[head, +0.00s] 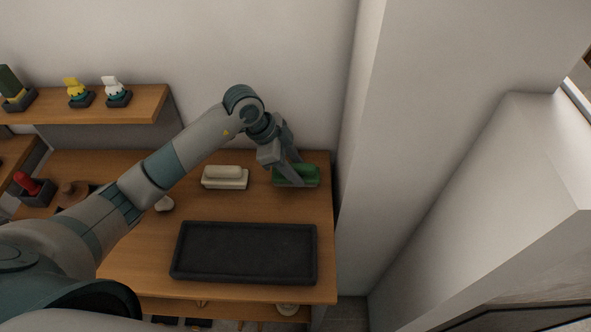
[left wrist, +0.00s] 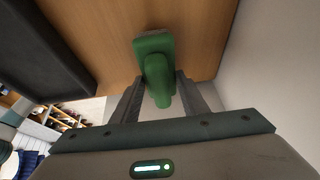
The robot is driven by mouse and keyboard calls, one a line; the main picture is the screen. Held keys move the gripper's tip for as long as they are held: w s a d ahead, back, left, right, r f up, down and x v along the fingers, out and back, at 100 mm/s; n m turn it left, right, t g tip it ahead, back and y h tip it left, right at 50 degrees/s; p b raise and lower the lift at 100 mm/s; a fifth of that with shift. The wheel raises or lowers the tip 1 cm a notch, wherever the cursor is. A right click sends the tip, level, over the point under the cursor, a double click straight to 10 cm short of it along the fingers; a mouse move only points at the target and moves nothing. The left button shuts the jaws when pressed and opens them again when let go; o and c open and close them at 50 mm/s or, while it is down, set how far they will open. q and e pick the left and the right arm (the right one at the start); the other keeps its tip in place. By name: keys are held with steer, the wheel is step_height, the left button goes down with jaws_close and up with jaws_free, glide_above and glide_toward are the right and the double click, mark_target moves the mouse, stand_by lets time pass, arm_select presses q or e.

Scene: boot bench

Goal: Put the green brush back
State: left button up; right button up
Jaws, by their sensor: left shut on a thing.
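The green brush (head: 312,173) is at the back right of the wooden bench top, close to the wall. My left gripper (head: 291,177) reaches it from above and is shut on it. In the left wrist view the green brush (left wrist: 155,70) lies between the two fingers of my left gripper (left wrist: 156,95), with the wood behind it. I cannot tell whether the brush touches the bench top. My right gripper is not in view.
A cream brush (head: 225,178) sits left of the green one. A black tray (head: 246,281) fills the bench's front. A shelf (head: 140,104) with small items is at the back left. A white wall stands close on the right.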

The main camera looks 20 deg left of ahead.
arm_select(q)
steer(key=shift+f, duration=0.85)
steer(key=o, duration=1.2)
steer(key=shift+v, duration=0.85)
steer(key=b+v, duration=0.2)
steer(key=v, duration=0.8)
steer(key=shift+a+r+b, duration=0.15)
steer(key=shift+a+b, duration=0.05)
steer(key=shift+b, duration=0.2)
